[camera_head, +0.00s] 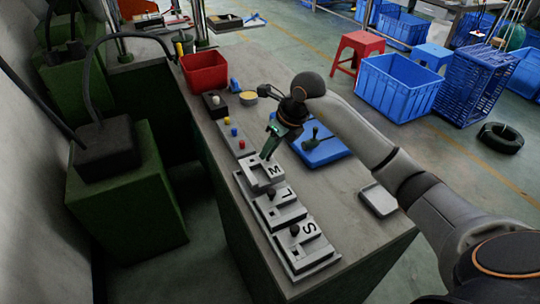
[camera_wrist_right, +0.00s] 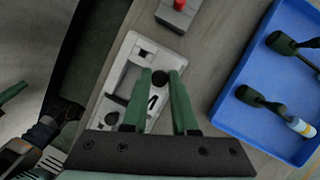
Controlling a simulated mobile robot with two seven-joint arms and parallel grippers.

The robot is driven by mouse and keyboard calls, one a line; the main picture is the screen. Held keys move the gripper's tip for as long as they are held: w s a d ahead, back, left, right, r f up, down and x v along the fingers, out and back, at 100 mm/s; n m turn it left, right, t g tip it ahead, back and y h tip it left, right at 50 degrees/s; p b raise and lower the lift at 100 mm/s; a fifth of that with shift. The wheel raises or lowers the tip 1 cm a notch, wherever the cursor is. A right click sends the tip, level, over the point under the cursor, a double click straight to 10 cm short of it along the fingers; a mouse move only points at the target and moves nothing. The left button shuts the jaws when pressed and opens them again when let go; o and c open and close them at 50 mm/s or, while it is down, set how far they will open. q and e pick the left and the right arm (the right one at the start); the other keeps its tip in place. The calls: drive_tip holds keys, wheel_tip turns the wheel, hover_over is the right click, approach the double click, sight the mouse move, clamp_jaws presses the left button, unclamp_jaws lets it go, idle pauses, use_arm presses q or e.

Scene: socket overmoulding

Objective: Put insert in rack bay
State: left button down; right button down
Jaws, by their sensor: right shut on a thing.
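The rack (camera_head: 336,259) is a light grey stepped holder along the bench's front edge, with bays marked M, L and S from far to near. The L bay (camera_head: 287,192) and S bay (camera_head: 309,228) each hold a block with a dark round knob. My right gripper (camera_head: 267,156) points down at the M bay (camera_head: 275,171). I cannot tell whether the insert is fully seated.
A blue tray (camera_head: 333,154) with dark-handled parts lies right of the rack. A button box (camera_head: 240,147), a red bin (camera_head: 205,72) and a small grey tray (camera_head: 378,199) share the bench. A green machine (camera_head: 125,190) stands left, across a gap.

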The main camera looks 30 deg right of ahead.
wheel_tip(320, 180, down, 2)
drive_tip(key=shift+f, duration=0.25)
drive_tip(key=c, duration=1.2)
unclamp_jaws()
drive_tip(key=shift+f, duration=0.15)
drive_tip(key=o, duration=0.5)
drive_tip(key=v, duration=1.2)
drive_tip(key=shift+s, duration=0.15)
